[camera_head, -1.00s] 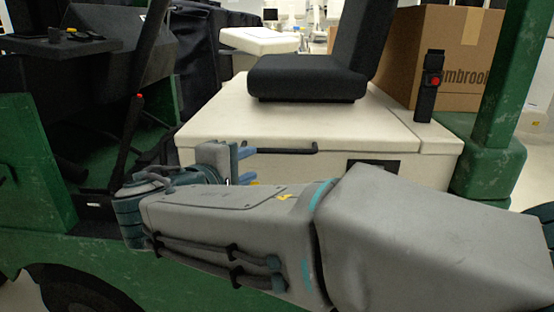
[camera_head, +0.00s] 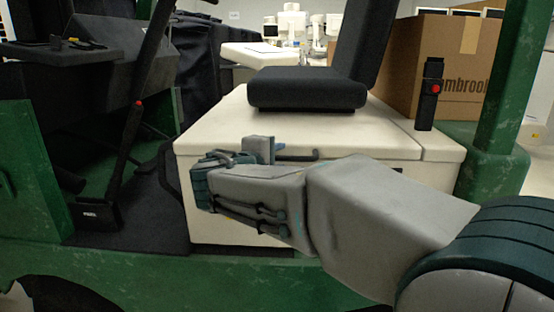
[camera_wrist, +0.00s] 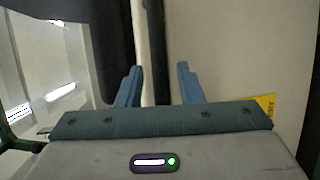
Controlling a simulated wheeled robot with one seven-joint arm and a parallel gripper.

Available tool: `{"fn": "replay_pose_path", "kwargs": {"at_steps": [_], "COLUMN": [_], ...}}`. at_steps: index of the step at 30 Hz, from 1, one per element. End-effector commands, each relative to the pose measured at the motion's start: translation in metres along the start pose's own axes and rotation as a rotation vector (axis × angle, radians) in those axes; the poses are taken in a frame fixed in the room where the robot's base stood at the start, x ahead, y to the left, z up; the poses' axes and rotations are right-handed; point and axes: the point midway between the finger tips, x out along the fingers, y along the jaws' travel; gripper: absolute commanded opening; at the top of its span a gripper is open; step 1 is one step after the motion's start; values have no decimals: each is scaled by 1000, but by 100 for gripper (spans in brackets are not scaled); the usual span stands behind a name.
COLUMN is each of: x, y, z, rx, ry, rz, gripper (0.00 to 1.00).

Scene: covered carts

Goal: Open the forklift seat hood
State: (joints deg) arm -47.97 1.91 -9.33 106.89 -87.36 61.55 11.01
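The seat hood (camera_head: 210,128) is a cream box lid with a black seat (camera_head: 308,88) on top, and it looks shut. A black bar handle (camera_head: 303,156) runs along its upper front edge. My gripper (camera_head: 278,152) is at the left part of this handle, partly hidden by my own wrist. In the wrist view my gripper (camera_wrist: 158,86) shows two blue fingers spread apart. A dark upright bar, seemingly the handle (camera_wrist: 157,50), lies between and beyond them. I cannot tell whether either finger touches it. The hood's pale front face (camera_wrist: 235,50) fills the right side there.
A cardboard box (camera_head: 455,65) stands behind the hood at right, beside a green post (camera_head: 503,80). A black buckle with a red button (camera_head: 432,95) stands on the right cream ledge. A lever (camera_head: 130,130) and the green forklift body (camera_head: 120,265) are at left.

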Motion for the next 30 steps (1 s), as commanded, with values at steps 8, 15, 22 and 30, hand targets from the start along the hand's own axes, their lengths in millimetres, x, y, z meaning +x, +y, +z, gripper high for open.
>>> {"fn": "replay_pose_path", "kwargs": {"at_steps": [8, 15, 22, 30], "x": [0, -1, -6, -15], "y": [0, 6, 32, 82], "z": [0, 1, 3, 7], "rx": [0, -1, -6, -23], "ry": [0, 0, 0, 0], "rz": [0, -3, -19, -62], "gripper": [0, 0, 0, 0]}}
